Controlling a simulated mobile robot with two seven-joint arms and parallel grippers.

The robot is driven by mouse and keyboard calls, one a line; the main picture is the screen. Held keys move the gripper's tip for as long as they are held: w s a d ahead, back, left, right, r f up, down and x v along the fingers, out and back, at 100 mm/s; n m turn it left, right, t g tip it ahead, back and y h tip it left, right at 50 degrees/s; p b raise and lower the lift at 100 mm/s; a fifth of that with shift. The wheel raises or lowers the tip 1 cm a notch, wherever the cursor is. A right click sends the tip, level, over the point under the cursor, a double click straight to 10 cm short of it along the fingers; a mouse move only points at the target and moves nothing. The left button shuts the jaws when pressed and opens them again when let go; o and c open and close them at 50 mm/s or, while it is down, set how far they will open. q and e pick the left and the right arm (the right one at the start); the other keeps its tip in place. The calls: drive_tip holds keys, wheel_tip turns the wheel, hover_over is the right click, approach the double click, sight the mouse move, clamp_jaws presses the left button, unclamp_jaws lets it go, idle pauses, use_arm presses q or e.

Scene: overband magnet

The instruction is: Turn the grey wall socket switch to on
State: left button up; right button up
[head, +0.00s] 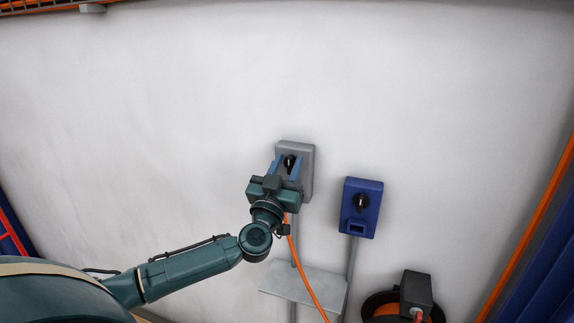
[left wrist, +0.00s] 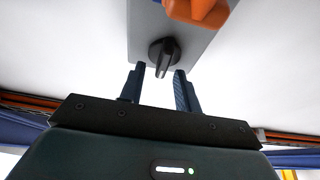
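The grey wall socket (head: 307,160) is on the white wall, and its box also shows in the left wrist view (left wrist: 203,45). Its black rotary switch (left wrist: 163,55) has a raised handle; it shows in the head view (head: 290,161) between my fingers. My left gripper (head: 289,166) is in front of the socket. In the left wrist view its two fingers (left wrist: 160,75) are apart, with the handle's end between or just beyond their tips and a gap on both sides. Whether they touch it is unclear. My right gripper is not in view.
A blue wall socket (head: 371,187) with a black switch is to the right. An orange plug (left wrist: 198,10) sits in the grey socket, and an orange cable (head: 308,275) hangs below. A grey shelf (head: 285,284) and a cable reel (head: 377,301) are lower down.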

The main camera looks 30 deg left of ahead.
use_arm(q)
drive_tip(key=shift+w, duration=0.1)
drive_tip(key=shift+c, duration=0.4)
clamp_jaws()
